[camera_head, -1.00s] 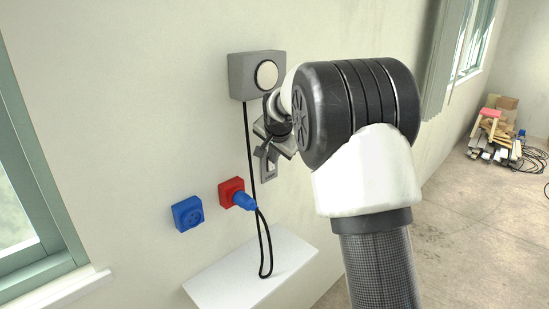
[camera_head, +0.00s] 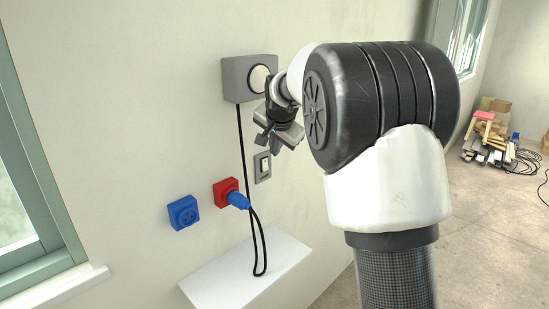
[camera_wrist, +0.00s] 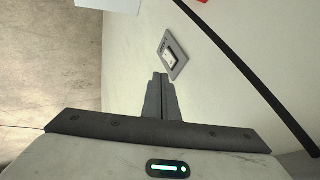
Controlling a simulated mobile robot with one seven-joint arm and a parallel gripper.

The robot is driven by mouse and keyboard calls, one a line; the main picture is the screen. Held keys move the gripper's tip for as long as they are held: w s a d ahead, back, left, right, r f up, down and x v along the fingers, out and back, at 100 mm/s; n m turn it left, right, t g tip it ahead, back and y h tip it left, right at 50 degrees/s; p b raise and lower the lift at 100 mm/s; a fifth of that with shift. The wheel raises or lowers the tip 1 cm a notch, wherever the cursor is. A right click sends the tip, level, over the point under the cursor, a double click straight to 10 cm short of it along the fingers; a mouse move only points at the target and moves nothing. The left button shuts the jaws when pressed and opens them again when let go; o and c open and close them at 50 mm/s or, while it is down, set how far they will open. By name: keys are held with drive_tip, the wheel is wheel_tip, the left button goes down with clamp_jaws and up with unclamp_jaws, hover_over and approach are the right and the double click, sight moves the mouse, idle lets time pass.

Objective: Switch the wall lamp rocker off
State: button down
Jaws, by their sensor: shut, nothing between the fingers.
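The wall rocker switch (camera_head: 263,167) is a grey plate with a pale rocker, mounted on the wall right of the red socket. It also shows in the wrist view (camera_wrist: 172,56), just beyond my fingertips. The wall lamp (camera_head: 249,78) is a grey box with a round pale face, above the switch; whether it is lit I cannot tell. My gripper (camera_head: 266,144) is above the switch in the head view, apart from it. In the wrist view my gripper (camera_wrist: 160,78) has its fingers together, empty, pointing toward the switch plate.
A black cable (camera_head: 242,150) hangs from the lamp box, left of the switch. A blue plug sits in the red socket (camera_head: 224,189), with a blue socket (camera_head: 184,212) further left. A white shelf (camera_head: 225,287) juts out below. A scrap pile (camera_head: 490,140) lies far right.

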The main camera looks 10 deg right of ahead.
drive_tip(key=shift+w+a+r+v, duration=0.1)
drive_tip(key=shift+w+v, duration=0.05)
drive_tip(key=shift+v, duration=0.7)
drive_tip(key=shift+w+a+r+v, duration=0.1)
drive_tip(key=shift+w+v, duration=0.05)
drive_tip(key=shift+v, duration=0.75)
drive_tip(key=shift+w+a+r+v, duration=0.1)
drive_tip(key=shift+w+r+v, duration=0.05)
drive_tip(key=shift+v, duration=0.7)
drive_tip(key=s+d+r+n+g+p, duration=0.1)
drive_tip(key=s+r+n, duration=0.1)
drive_tip(key=s, duration=0.7)
drive_tip(key=s+d+r+n+p, duration=0.1)
drive_tip(key=s+r+n+p, duration=0.1)
drive_tip(key=s, duration=0.8)
drive_tip(key=s+f+n+p, duration=0.1)
drive_tip(key=s+f+n, duration=0.1)
drive_tip(key=s, duration=0.8)
drive_tip(key=s+f+n+g, duration=0.1)
drive_tip(key=s+f+n, duration=0.2)
drive_tip(key=s, duration=0.8)
drive_tip(key=shift+f+p, duration=0.4)
drive_tip(key=shift+f, duration=0.15)
